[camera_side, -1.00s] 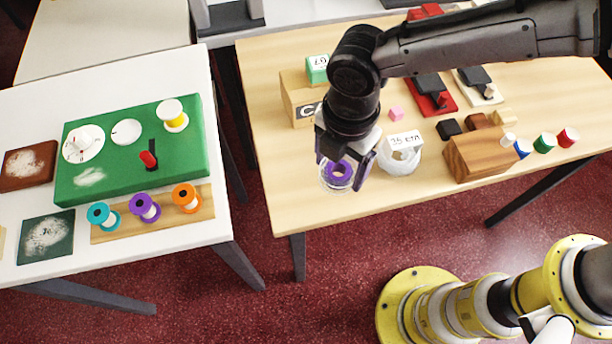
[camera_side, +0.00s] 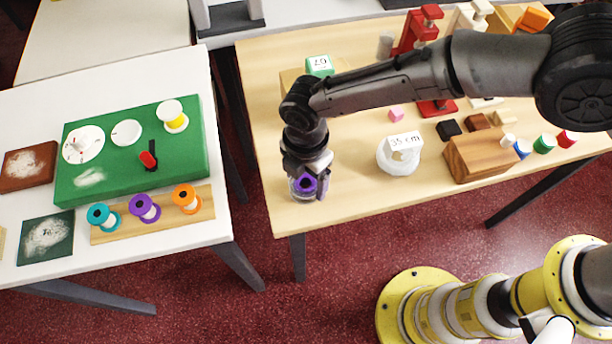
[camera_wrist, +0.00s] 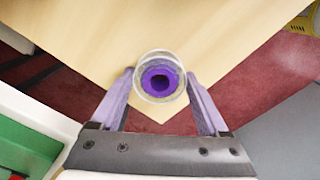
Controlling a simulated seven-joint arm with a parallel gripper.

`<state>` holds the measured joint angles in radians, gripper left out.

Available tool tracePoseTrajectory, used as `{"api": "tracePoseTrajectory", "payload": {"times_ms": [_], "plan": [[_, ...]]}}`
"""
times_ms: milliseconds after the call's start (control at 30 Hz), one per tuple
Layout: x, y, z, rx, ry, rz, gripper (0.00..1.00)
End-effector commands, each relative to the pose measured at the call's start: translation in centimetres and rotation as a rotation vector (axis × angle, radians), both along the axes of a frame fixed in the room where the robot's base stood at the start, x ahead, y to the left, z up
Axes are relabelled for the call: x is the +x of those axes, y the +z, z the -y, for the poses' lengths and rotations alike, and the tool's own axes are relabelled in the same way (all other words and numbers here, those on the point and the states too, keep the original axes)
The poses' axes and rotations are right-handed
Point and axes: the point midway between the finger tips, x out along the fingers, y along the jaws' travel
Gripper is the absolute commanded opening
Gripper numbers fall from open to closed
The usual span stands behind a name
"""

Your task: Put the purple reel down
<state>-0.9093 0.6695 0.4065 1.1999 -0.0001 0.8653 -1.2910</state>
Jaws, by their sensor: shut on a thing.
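My gripper (camera_side: 309,178) is shut on the purple reel (camera_side: 305,184), over the front left part of the wooden table (camera_side: 300,215). In the wrist view the purple reel (camera_wrist: 160,80) is a purple ring with a dark hole and a clear round rim around it. The fingers of my gripper (camera_wrist: 160,88) stand on either side of it. I cannot tell whether its underside touches the table. Another purple reel (camera_side: 144,208) stands between a teal reel (camera_side: 103,217) and an orange reel (camera_side: 187,198) on the white table.
A whitish round holder (camera_side: 398,163) with a "35 cm" tag stands right of my gripper. A wooden block (camera_side: 480,156) is farther right. A block with a green cube (camera_side: 320,65) is behind my arm. A gap separates the wooden table from the white table (camera_side: 190,75).

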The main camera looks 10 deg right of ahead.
Motion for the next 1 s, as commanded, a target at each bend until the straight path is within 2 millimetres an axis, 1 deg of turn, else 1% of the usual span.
{"api": "tracePoseTrajectory", "payload": {"times_ms": [200, 233, 333, 367, 567, 667, 767, 867, 1000], "plan": [[0.0, -0.3, 0.0, -0.001, 0.0, -0.001, 0.24], [0.0, -0.3, 0.0, -0.001, 0.0, -0.001, 0.8], [0.0, -0.3, 0.0, 0.0, 0.0, 0.0, 0.98], [0.0, -0.3, 0.0, 0.0, 0.0, 0.0, 1.0], [0.0, -0.2, 0.0, 0.0, 0.0, 0.0, 1.0], [0.0, 0.1, 0.0, 0.001, 0.0, 0.001, 1.0], [0.0, 1.2, -0.1, 0.003, 0.0, 0.002, 1.0], [0.1, 3.0, -0.1, 0.004, 0.0, 0.003, 1.0], [0.1, 6.0, -0.1, 0.004, 0.0, 0.003, 1.0]]}}
